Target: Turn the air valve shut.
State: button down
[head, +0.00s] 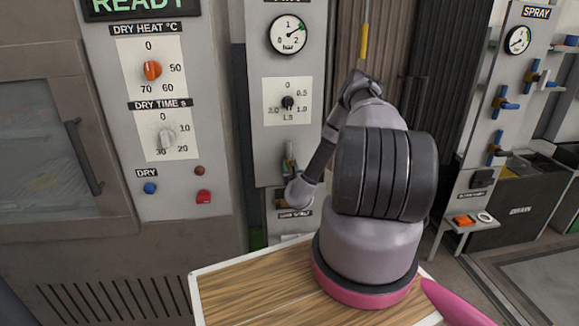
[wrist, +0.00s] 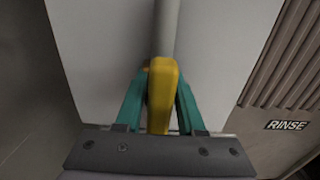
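The air valve's lever shows in the wrist view as a yellow handle (wrist: 161,95) below a grey vertical pipe (wrist: 166,28). My gripper (wrist: 163,90) has its two teal fingers on either side of this handle. The fingertips lie close against its sides; I cannot tell whether they press on it. There the lever is mostly hidden by my gripper and wrist.
A pressure gauge (head: 289,35) and a black knob (head: 288,103) sit on the panel above. The dryer panel (head: 185,186) with its knobs and buttons is to the left. A wooden top (head: 250,285) lies in front. Blue-handled valves (head: 505,103) are on the right.

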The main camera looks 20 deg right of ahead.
jog(key=shift+m, duration=0.3)
jog(key=m, duration=0.3)
jog(key=shift+s+d+f+m, duration=0.1)
jog(key=shift+d+m, duration=0.05)
jog(key=shift+m, duration=0.15)
jog(key=m, duration=0.4)
jog(key=shift+s+d+f, duration=0.1)
jog(key=shift+d+f, duration=0.05)
jog(key=shift+d, duration=0.05)
jog(key=m, duration=0.5)
jog(key=shift+f+m, duration=0.2)
jog(key=shift+m, duration=0.2)
jog(key=shift+f+m, duration=0.15)
jog(key=shift+m, duration=1.75)
jog(key=c, duration=0.7)
grip_release()
